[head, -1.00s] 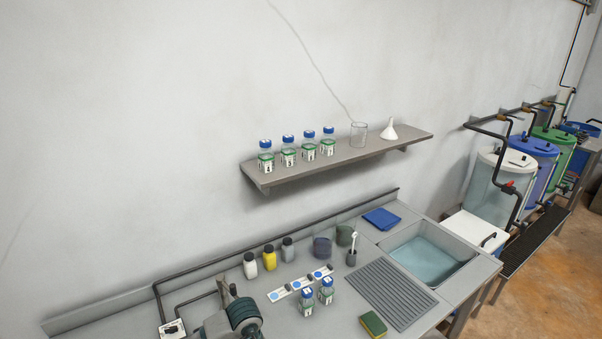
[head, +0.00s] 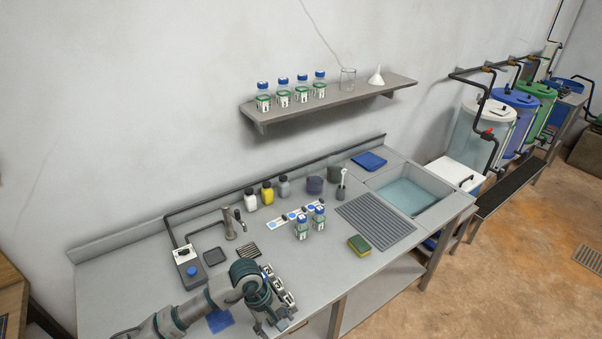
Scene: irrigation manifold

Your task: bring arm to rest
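My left arm comes in from the lower left over the front of the grey counter (head: 130,270). Its gripper (head: 276,320) hangs at the counter's front edge, pointing down. The wrist and the low angle hide the fingertips, so I cannot tell if it is open or shut, and I see nothing held in it. Two blue-capped bottles (head: 302,229) (head: 319,218) stand upright on the counter to the right of and beyond the gripper, apart from it. My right gripper is not in view.
A tap (head: 230,226), a pump box (head: 190,268), several small bottles (head: 267,193) and a green-yellow sponge (head: 359,245) are on the counter. A blue cloth (head: 220,320) lies beside my arm. The sink (head: 410,192) is at the right. A wall shelf (head: 350,102) holds several bottles.

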